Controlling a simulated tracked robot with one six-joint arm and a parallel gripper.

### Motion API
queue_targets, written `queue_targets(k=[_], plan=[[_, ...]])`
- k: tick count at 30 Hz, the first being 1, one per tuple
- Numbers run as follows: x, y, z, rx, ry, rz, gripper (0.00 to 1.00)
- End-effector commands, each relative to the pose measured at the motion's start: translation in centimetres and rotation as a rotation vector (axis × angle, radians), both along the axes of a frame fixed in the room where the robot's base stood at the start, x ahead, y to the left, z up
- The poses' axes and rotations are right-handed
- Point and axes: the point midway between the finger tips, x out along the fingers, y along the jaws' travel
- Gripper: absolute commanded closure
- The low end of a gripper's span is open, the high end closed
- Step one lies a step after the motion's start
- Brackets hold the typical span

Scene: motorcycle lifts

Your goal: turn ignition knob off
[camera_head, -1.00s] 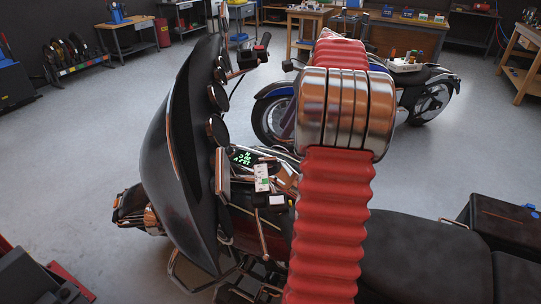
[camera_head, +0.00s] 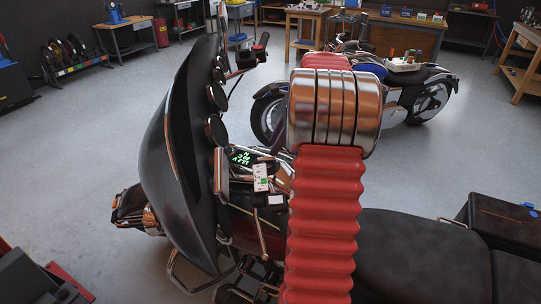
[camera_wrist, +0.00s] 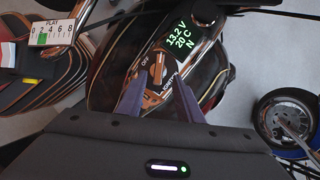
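The ignition knob (camera_wrist: 156,70) is a copper-coloured lever-like knob on the motorcycle's console, seen in the wrist view. An "OFF" mark is to its upper left, and lettering that seems to read "IGNITION" is just below it, partly covered. My gripper (camera_wrist: 158,88) has its two dark fingers apart, one on each side below the knob. I cannot tell whether they touch it. In the head view, my arm hides the gripper and the knob.
A lit display (camera_wrist: 180,41) beside the knob reads 13.2 V, 20 C, N. A black round part (camera_wrist: 203,12) is above it. A "PLAY" gauge (camera_wrist: 52,33) is at left. The black windshield fairing (camera_head: 180,160) and seat (camera_head: 415,255) flank my arm.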

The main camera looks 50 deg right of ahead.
Motion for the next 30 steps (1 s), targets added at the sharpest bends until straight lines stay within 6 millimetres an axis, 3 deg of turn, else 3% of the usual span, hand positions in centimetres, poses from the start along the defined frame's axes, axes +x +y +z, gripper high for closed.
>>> queue_targets(k=[12,24,30], plan=[[1.8,1.3,-5.4,0.002,0.002,0.001,0.67],[2.1,1.5,-6.0,0.0,0.0,0.001,0.67],[2.1,1.5,-6.0,-0.001,0.0,0.001,0.81]])
